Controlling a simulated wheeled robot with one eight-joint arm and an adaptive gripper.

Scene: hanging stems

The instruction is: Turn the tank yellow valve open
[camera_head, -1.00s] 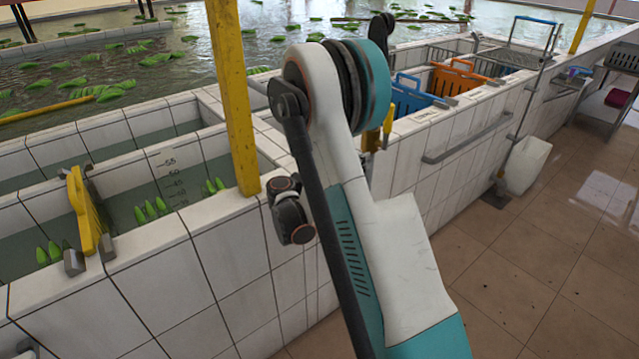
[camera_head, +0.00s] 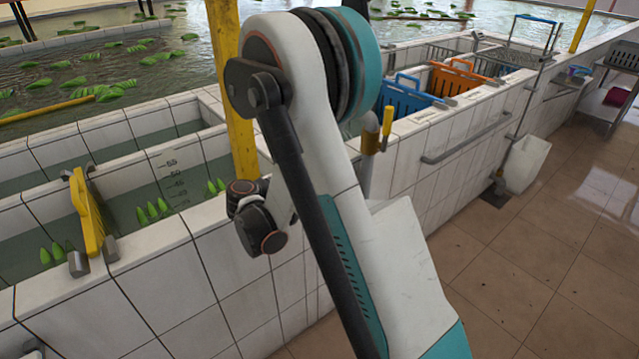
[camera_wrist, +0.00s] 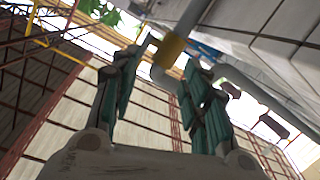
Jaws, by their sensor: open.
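The yellow valve handle (camera_head: 387,121) stands upright beside a brownish pipe (camera_head: 369,150) at the tank wall, just right of my arm in the head view. In the wrist view a yellow piece (camera_wrist: 172,49), likely part of this valve, sits on a grey pipe (camera_wrist: 188,22) beyond my fingertips. My gripper (camera_wrist: 161,64) is open, with teal fingers on either side of the view and nothing held. The yellow piece lies roughly between and ahead of the tips, apparently not touching. In the head view my gripper is hidden by my arm.
A yellow post (camera_head: 229,90) stands close to my arm. White tiled tank walls (camera_head: 160,285) run along the left. Blue (camera_head: 403,97) and orange (camera_head: 459,80) baskets sit beyond the valve. A metal rail (camera_head: 465,140) is on the wall.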

